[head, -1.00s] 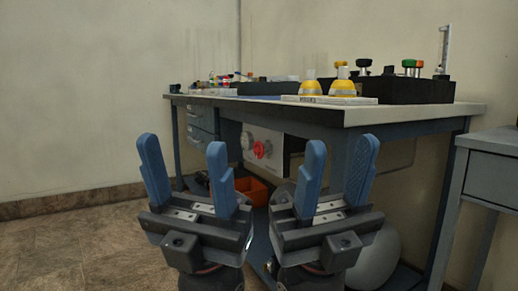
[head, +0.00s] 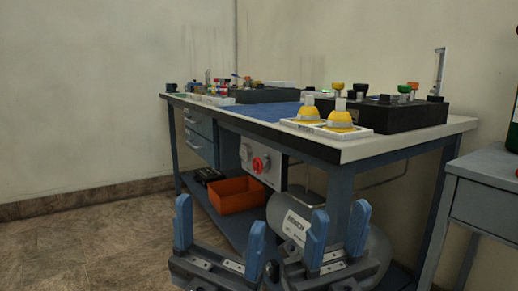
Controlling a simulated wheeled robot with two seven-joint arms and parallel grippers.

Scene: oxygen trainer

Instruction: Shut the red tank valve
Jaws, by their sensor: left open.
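A red knob (head: 260,164) sits on a pale panel (head: 277,172) under the bench's front edge, with a grey knob (head: 245,153) beside it. I cannot tell whether this red knob is the tank valve. A grey tank (head: 376,255) lies under the bench, partly hidden by my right gripper. My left gripper (head: 219,238) is open and empty, low in the picture, in front of the bench. My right gripper (head: 337,235) is also open and empty, in front of the tank. Both are apart from the red knob.
The bench top (head: 398,140) carries two yellow domes (head: 340,117) on white plates, a black box (head: 405,117) with coloured knobs, and a blue mat (head: 262,111). An orange bin (head: 238,195) stands on the lower shelf. A grey side table (head: 490,175) is at right. The left floor is clear.

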